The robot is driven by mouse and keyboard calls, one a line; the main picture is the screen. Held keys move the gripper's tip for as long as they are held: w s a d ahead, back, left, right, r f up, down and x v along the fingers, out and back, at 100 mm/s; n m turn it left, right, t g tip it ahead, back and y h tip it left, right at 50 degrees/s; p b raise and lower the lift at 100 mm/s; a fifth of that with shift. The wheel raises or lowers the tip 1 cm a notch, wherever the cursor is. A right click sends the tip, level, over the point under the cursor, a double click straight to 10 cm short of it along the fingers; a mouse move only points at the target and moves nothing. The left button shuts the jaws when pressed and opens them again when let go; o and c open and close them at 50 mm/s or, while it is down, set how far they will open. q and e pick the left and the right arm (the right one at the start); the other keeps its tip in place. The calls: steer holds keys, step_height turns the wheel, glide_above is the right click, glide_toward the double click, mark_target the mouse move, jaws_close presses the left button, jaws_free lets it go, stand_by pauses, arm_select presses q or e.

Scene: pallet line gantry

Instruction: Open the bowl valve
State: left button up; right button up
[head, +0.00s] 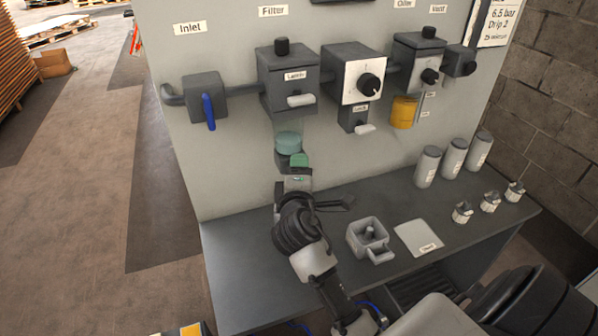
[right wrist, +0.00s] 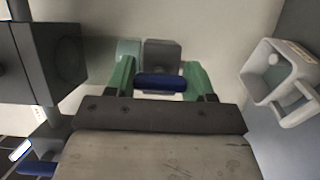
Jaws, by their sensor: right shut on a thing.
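The filter unit (head: 289,80) is a dark grey box on the panel, with a teal bowl (head: 288,142) below it. In the right wrist view, a short blue handle (right wrist: 160,82) sits in front of a dark grey block (right wrist: 163,55) at the bowl, lying crosswise. My right gripper (right wrist: 160,84) is shut on this blue handle, one green finger at each end. In the head view my right gripper (head: 297,168) is just under the bowl and hides the handle. My left gripper is not in view.
The inlet valve (head: 205,97) with its own blue lever hangs left of the filter. On the bench (head: 240,270) lie a grey square guard with a handle (head: 354,238), a pale plate (head: 418,238), several grey canisters (head: 453,158) and small fittings (head: 490,202). The left bench is clear.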

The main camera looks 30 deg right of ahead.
steer(key=o, duration=0.9)
steer(key=shift+s+a+f, duration=0.15)
steer(key=shift+s+a, duration=0.1)
steer(key=shift+s, duration=0.05)
steer(key=b+v, duration=0.2)
steer(key=v, duration=0.8)
